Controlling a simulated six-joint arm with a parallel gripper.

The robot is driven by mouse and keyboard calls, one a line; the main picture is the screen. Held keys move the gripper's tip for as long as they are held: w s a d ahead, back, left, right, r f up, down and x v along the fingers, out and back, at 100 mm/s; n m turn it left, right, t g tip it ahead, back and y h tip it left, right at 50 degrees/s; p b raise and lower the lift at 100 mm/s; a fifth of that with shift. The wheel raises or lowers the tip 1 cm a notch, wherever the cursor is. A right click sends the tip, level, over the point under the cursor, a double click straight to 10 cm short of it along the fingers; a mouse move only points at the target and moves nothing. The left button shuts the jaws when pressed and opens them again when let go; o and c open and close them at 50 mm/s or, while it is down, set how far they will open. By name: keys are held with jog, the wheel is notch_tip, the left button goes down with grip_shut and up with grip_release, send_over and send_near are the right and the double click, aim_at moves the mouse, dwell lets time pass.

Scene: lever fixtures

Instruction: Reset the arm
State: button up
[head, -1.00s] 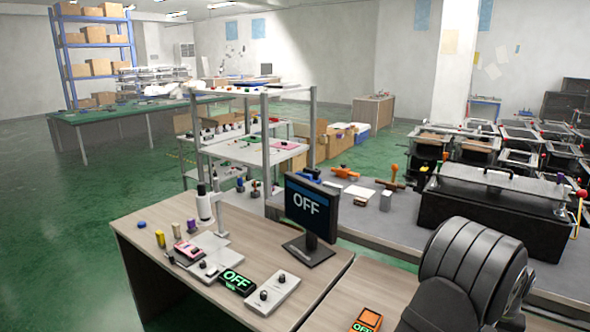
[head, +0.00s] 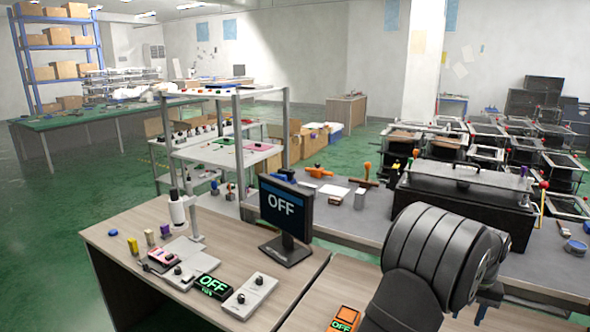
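My arm (head: 432,262) shows as dark grey, ribbed links at the lower right of the head view. My gripper is outside the picture, so its fingers and anything in them cannot be seen. A lever box (head: 250,297) with a dark knob sits on the wooden desk (head: 130,282). Beside it lies a black display (head: 209,286) reading OFF in green. A monitor (head: 286,211) on the desk also reads OFF. An orange-framed display (head: 344,319) reading OFF is cut by the bottom edge.
A grey workbench (head: 380,226) behind the desk holds a large black fixture (head: 466,200) and an orange-handled tool (head: 366,176). A white stand (head: 182,214), a yellow block (head: 133,246) and a purple block (head: 165,232) stand on the desk's left. The desk's front left is clear.

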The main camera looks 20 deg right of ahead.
notch_tip(320, 180, down, 11)
jog(key=shift+r, duration=0.15)
jog(key=s+a, duration=0.6)
jog(key=shift+s+a, duration=0.3)
notch_tip(320, 180, up, 18)
jog(key=n, duration=0.3)
jog(key=shift+r, duration=0.15)
notch_tip(320, 180, down, 15)
jog(key=m, duration=0.3)
jog(key=shift+r, duration=0.1)
dwell(0.6)
jog(key=shift+r, duration=0.1)
